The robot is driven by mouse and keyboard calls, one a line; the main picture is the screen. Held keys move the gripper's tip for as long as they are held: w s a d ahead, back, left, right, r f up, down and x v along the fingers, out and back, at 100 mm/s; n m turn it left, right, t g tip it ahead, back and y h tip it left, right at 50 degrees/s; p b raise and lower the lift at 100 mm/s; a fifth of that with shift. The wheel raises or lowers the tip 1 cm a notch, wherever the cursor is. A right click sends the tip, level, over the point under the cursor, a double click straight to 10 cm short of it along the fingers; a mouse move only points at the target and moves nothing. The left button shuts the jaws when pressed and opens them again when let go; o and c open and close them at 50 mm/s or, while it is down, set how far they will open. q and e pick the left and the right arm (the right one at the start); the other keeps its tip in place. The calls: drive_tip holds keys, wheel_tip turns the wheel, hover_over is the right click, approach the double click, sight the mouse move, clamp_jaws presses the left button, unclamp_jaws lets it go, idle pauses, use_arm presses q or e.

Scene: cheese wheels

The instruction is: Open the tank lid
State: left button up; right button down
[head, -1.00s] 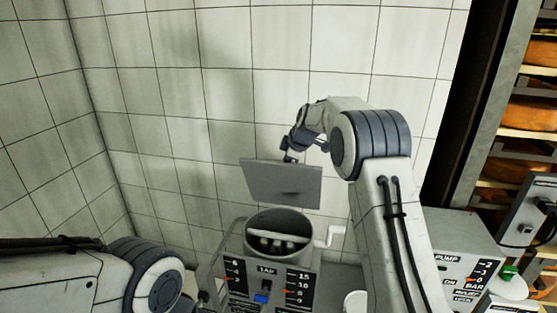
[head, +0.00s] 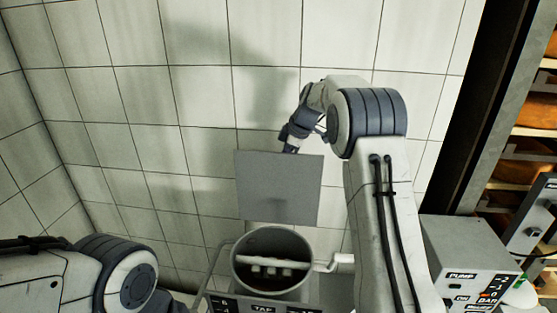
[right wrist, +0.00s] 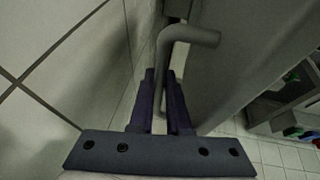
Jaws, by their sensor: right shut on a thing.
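The tank lid (head: 278,189), a flat grey plate, stands nearly upright above the back of the tank (head: 240,272). The tank's round mouth is uncovered, and a pale bar with short blocks shows inside. In the right wrist view, my right gripper (right wrist: 161,85) has its two dark fingers shut on the lid's grey bent handle (right wrist: 190,34), beside the lid's grey face (right wrist: 235,65). In the head view the right wrist is at the lid's top edge, and the fingertips are hidden behind the lid. My left arm shows at the lower left, but its gripper is out of frame.
A tiled wall (head: 200,100) rises close behind the lid. A pump box (head: 462,255) stands to the right of my right arm, with shelves of cheese wheels (head: 535,116) beyond it. A white pipe (head: 335,262) sticks out from the tank's right side.

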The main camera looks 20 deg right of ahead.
drive_tip(key=c, duration=1.2)
unclamp_jaws()
drive_tip(key=shift+o, duration=0.2)
drive_tip(key=shift+r, duration=0.1)
drive_tip(key=shift+s+d+r, duration=0.15)
drive_tip(key=shift+r, duration=0.05)
drive_tip(key=b+v, duration=0.2)
drive_tip(key=v, duration=0.8)
drive_tip(key=shift+b, duration=0.35)
drive_tip(key=shift+f, duration=0.15)
